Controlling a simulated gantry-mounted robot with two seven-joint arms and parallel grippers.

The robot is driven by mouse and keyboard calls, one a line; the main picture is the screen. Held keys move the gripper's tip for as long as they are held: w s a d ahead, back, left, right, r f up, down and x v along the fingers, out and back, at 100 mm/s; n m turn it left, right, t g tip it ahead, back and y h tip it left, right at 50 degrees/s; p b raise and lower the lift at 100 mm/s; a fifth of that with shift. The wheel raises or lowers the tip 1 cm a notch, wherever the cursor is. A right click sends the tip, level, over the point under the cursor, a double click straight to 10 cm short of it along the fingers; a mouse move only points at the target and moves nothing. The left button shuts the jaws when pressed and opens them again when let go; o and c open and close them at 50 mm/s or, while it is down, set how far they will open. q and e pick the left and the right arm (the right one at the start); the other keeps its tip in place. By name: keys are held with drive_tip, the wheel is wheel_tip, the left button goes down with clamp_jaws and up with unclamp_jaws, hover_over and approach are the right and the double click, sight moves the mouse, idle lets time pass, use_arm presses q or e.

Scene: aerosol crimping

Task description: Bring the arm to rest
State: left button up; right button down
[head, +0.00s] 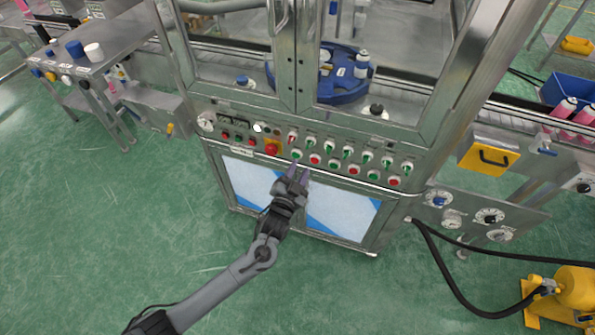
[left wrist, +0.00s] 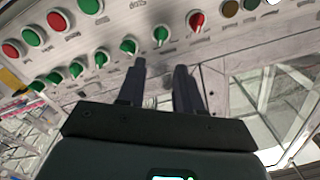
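My left arm (head: 222,285) reaches in from the lower left of the head view. My left gripper (head: 297,172) is in front of the machine's lower front, just below the rows of buttons and switches on the control panel (head: 330,158). Its two dark fingers point up towards the panel. In the left wrist view, the fingers of the left gripper (left wrist: 160,70) stand apart with an empty gap between them. A green switch (left wrist: 161,35) lies just beyond the tips; whether they touch the panel I cannot tell. My right gripper does not show.
Above, a glass-doored cabinet holds a blue turntable (head: 345,88). A yellow pump (head: 572,292) with black hoses stands at lower right. The green floor (head: 80,230) at left is clear.

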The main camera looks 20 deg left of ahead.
use_arm(q)
drive_tip(key=shift+s, duration=0.4)
drive_tip(key=s+f+n+g, duration=0.1)
drive_tip(key=s+f+g, duration=0.1)
drive_tip(key=s+f, duration=0.55)
drive_tip(key=s+f+n+g, duration=0.1)
drive_tip(key=s+f+g, duration=0.25)
drive_tip(key=s, duration=0.75)
drive_tip(key=s+r+n+g+h, duration=0.1)
drive_tip(key=s+r+g, duration=0.3)
drive_tip(key=s, duration=0.5)
drive_tip(key=s+r+g, duration=0.3)
drive_tip(key=s+g, duration=0.2)
drive_tip(key=s, duration=0.3)
wheel_tip(320, 180, up, 36)
drive_tip(key=s+a+p, duration=0.1)
drive_tip(key=p, duration=3.5)
drive_tip(key=shift+n, duration=0.3)
drive_tip(key=shift+f, duration=0.15)
